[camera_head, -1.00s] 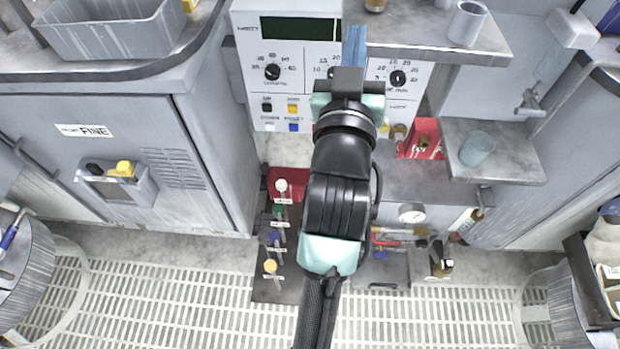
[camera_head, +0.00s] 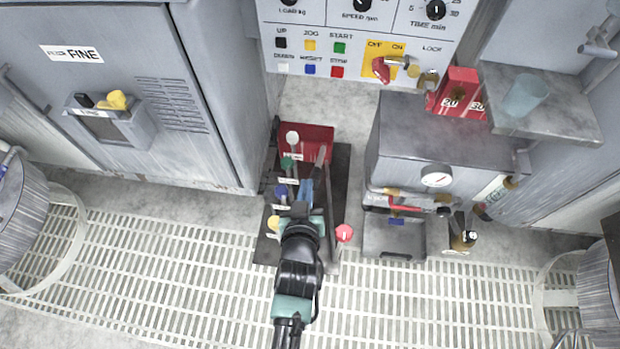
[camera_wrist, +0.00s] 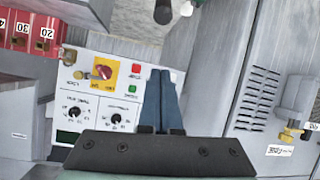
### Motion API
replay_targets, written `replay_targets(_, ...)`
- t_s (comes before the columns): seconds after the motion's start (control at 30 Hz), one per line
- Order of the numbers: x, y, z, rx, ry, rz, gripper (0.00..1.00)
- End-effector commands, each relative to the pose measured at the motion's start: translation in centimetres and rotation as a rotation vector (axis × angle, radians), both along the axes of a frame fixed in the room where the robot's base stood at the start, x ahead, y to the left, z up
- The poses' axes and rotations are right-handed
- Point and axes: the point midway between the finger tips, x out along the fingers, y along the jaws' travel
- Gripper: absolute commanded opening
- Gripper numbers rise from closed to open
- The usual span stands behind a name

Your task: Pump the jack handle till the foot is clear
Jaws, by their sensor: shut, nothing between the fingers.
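My gripper (camera_head: 304,190) is shut and empty, its blue fingers pressed together over the black lever stand on the floor. In the wrist view its fingers (camera_wrist: 159,98) point toward the control panel. The stand (camera_head: 267,250) carries a row of levers with a white knob (camera_head: 292,138), a green knob (camera_head: 288,163), a blue knob (camera_head: 281,190) and a yellow knob (camera_head: 273,223). A red knob (camera_head: 344,233) shows right of my wrist. I cannot tell which lever is the jack handle. The foot is not clearly identifiable. My wrist hides part of the stand.
A grey box with a gauge (camera_head: 436,178) stands right of the levers, with a small bottle (camera_head: 460,240) beside it. A grey cabinet (camera_head: 110,190) is at left and the control panel (camera_head: 352,50) behind. Slatted floor (camera_head: 420,310) in front is clear.

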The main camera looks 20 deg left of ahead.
Motion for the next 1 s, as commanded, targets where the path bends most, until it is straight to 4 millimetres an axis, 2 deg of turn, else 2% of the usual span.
replay_targets(0.17, 1.6, 0.5, -0.9, 0.001, -0.002, -0.001, 0.00)
replay_targets(0.6, 8.6, 3.1, -4.4, 0.000, -0.003, 0.000, 0.00)
replay_targets(0.8, 6.7, 2.0, -6.5, 0.001, 0.002, -0.001, 0.00)
replay_targets(1.0, 6.0, 1.6, -7.0, 0.000, 0.000, -0.001, 0.00)
